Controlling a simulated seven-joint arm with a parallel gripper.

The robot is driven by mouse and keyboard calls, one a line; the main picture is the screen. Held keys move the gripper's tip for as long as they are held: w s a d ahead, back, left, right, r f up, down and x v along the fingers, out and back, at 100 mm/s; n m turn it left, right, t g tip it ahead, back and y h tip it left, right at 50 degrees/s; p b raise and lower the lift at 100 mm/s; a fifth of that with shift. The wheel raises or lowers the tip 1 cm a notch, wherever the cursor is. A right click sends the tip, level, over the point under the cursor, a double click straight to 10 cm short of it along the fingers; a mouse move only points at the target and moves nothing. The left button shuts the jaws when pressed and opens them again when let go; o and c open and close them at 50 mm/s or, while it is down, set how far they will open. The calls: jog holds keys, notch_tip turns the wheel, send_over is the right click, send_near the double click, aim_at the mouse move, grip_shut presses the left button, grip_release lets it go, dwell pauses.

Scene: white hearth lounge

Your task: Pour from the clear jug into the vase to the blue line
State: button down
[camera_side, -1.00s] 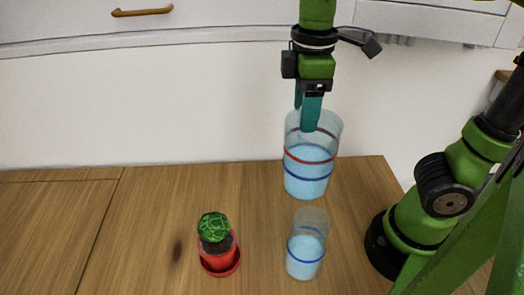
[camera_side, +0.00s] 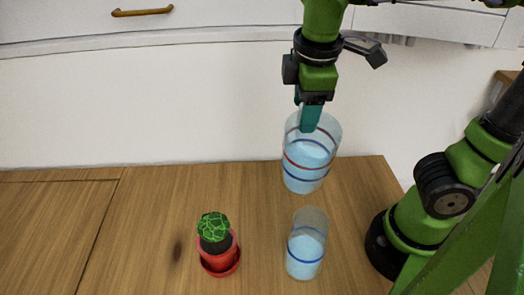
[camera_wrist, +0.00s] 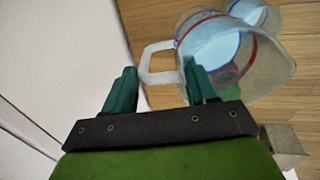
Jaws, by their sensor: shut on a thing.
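The clear jug (camera_side: 309,160) has a red band and blue bands and holds pale blue water. It hangs in my gripper (camera_side: 309,118), slightly tilted, above and behind the vase. In the wrist view, the gripper (camera_wrist: 160,84) has its green fingers on either side of the jug's white handle (camera_wrist: 156,62), shut on it. The vase (camera_side: 307,243) is a smaller clear cylinder with one blue line, upright on the table. It holds pale blue water near that line; the exact level is hard to tell. No stream shows between jug and vase.
A cactus in a red pot (camera_side: 218,250) stands on the wooden table (camera_side: 140,235), left of the vase. A white wall and a drawer with a brass handle (camera_side: 142,12) are behind. The table's left part is clear.

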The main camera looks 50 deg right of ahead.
aim_at(303, 140)
jog(key=shift+t+h, duration=0.6)
jog(key=shift+s+a+f, duration=0.1)
jog(key=shift+f, duration=2.9)
jog(key=shift+s+a+r+t+h, duration=0.1)
jog(key=shift+a+r+t+h, duration=0.05)
jog(key=shift+r+t+h, duration=0.25)
jog(key=shift+s+a+r+t+h, duration=0.1)
jog(key=shift+r+t+h, duration=0.15)
jog(key=shift+r, duration=0.25)
jog(key=r+t+h, duration=0.1)
jog(key=s+a+r+t+h, duration=0.1)
jog(key=r, duration=0.1)
jog(key=s+a+r+t+h, duration=0.1)
jog(key=shift+s+a+r+t+h, duration=0.15)
jog(key=shift+s+a+t+h, duration=0.1)
jog(key=shift+t, duration=0.1)
jog(key=shift+s+a+r+t+h, duration=0.4)
jog(key=shift+t+h, duration=0.1)
jog(key=shift+h, duration=0.1)
dwell(0.3)
jog(key=shift+d, duration=0.1)
